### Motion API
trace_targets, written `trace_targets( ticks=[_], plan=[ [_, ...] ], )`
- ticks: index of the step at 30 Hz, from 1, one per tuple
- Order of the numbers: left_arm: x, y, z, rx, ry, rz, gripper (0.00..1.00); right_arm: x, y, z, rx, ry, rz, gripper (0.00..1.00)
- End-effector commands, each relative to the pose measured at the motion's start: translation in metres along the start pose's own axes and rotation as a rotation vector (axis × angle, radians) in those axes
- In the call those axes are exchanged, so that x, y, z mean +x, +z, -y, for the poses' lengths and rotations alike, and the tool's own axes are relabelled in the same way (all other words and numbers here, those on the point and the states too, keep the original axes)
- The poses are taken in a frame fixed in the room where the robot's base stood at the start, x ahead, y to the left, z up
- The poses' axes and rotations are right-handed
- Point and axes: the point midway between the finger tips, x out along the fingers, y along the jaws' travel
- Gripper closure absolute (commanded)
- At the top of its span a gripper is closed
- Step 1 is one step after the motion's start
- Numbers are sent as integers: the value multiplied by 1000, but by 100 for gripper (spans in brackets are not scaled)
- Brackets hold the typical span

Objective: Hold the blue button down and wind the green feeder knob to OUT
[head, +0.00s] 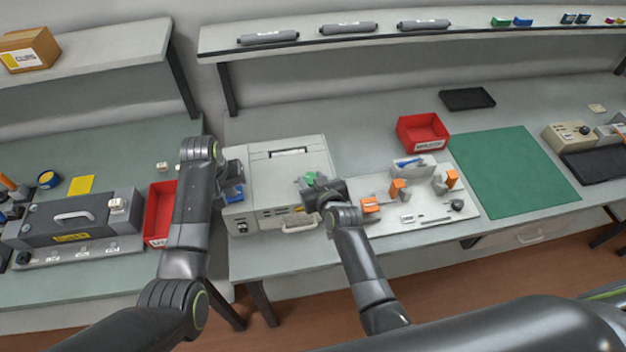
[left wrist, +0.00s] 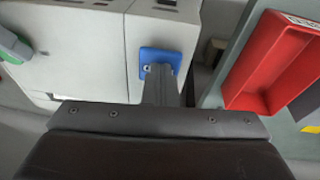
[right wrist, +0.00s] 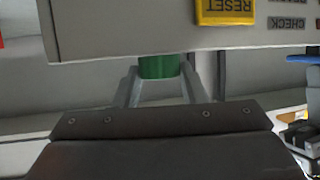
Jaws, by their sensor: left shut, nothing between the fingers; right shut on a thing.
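The knob also shows in the head view (head: 309,178), partly hidden by my right gripper. The OUT mark is not readable.
The pale machine (head: 265,172) stands on the bench. A yellow RESET button (right wrist: 226,10) is above the knob in the right wrist view. A red bin (head: 158,222) stands left of the machine. A white board (head: 425,215) with orange parts lies to its right.

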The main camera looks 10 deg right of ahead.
Motion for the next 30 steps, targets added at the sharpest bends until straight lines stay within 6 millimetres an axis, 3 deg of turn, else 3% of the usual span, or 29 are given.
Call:
trace_targets(
  ticks=[8, 9, 13, 30],
  plan=[
    [2, 1, 1, -1, -2, 3, 100, 0, 3, 0, 0, 0, 5, 85],
    [2, 1, 1, -1, -2, 3, 100, 0, 3, 0, 0, 0, 5, 58],
    [2, 1, 1, -1, -1, 3, 100, 0, 2, 0, 0, 0, 3, 41],
    [1, 1, 1, -1, -1, 3, 100, 1, 2, -2, -15, -38, 7, 41]
  ],
)
